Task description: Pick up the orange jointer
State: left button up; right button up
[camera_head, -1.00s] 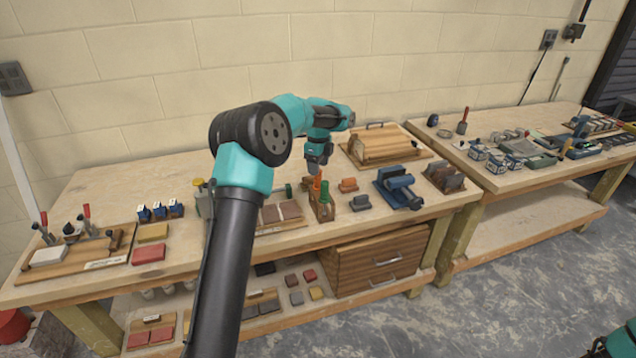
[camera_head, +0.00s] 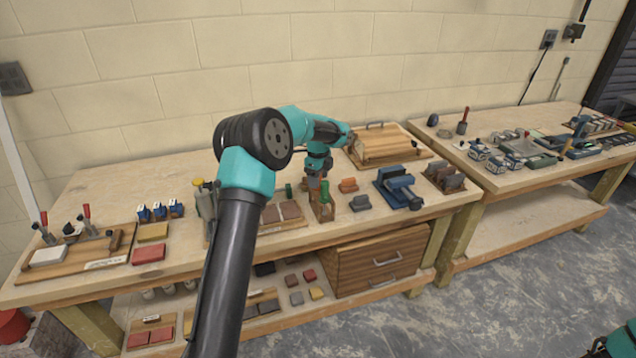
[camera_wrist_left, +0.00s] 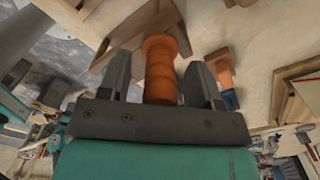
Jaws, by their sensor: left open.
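The orange jointer shows in the left wrist view as a ridged orange handle (camera_wrist_left: 160,72), standing between the two dark fingers of my left gripper (camera_wrist_left: 160,64). The fingers are open, one on each side, with a narrow gap showing beside the handle. In the head view my left gripper (camera_head: 315,177) points down over the small wooden holder (camera_head: 323,213) and hides the orange handle. A green handle (camera_head: 325,190) stands in the holder just beside the gripper.
A board with brown blocks (camera_head: 282,212) lies left. A wooden box (camera_head: 382,145) stands behind. Bare bench top lies at the back left.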

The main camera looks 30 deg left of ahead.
pick_arm(q)
jog(key=c, duration=1)
jog(key=shift+r, duration=0.15)
notch_tip(320, 180, up, 10)
jog(key=shift+f, duration=0.1)
dwell(0.3)
dwell(0.4)
